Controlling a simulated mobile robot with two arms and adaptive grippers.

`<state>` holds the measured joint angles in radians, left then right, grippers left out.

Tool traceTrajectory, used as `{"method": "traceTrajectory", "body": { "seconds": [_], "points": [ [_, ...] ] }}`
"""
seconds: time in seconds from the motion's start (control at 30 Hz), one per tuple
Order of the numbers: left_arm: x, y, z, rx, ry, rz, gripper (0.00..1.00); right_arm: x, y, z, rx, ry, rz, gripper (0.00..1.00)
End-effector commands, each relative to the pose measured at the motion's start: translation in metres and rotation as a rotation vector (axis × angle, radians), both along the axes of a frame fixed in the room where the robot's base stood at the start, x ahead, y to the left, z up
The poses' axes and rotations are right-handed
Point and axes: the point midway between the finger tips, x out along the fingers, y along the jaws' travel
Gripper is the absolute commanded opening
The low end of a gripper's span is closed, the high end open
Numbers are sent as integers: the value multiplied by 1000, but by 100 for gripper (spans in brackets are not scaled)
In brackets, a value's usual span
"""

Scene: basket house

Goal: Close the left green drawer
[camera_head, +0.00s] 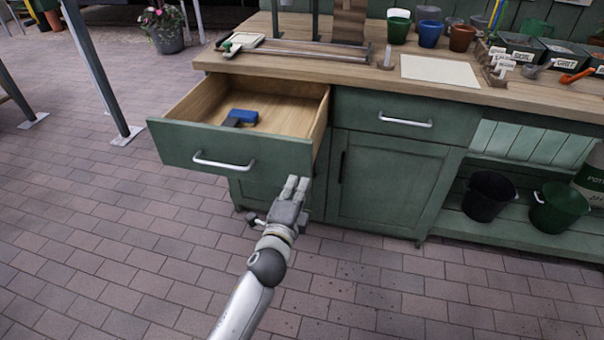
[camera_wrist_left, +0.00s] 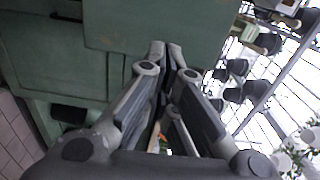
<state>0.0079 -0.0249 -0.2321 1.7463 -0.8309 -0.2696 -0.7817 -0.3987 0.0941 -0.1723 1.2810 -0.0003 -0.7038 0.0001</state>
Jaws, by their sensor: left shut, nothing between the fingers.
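The left green drawer (camera_head: 240,150) is pulled well out of the workbench in the head view. Its front has a silver bar handle (camera_head: 223,161), and a blue and black object (camera_head: 241,117) lies inside. My left gripper (camera_head: 296,183) is shut and empty, just in front of the lower right corner of the drawer front. In the left wrist view the fingertips (camera_wrist_left: 166,46) overlap the lower part of a green panel (camera_wrist_left: 150,25); whether they touch it I cannot tell. My right gripper is not in view.
The right drawer (camera_head: 404,120) and the cabinet door (camera_head: 378,180) below are closed. The wooden worktop (camera_head: 420,95) holds pots and trays. A black bucket (camera_head: 488,195) and a green bucket (camera_head: 558,207) stand on the low shelf. The brick floor in front is clear.

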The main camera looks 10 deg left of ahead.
Motion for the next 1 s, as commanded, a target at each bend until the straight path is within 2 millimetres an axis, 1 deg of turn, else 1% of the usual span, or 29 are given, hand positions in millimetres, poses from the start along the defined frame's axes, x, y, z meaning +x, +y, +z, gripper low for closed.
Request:
{"method": "traceTrajectory", "body": {
  "seconds": [0.03,0.1,0.2,0.33,0.5,0.87,1.0],
  "points": [
    [9,0,1,0,-1,0,0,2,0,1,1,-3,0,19],
    [19,-1,0,0,-1,1,0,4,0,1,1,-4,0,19],
    [31,-1,0,0,-1,1,0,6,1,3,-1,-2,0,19],
    [41,-1,0,-1,-1,1,0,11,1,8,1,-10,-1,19],
    [46,-2,0,-1,0,1,0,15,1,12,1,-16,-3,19],
    [47,-2,0,-1,0,0,0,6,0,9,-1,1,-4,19],
    [53,-2,0,0,-1,0,0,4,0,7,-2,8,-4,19]
  ]
}}
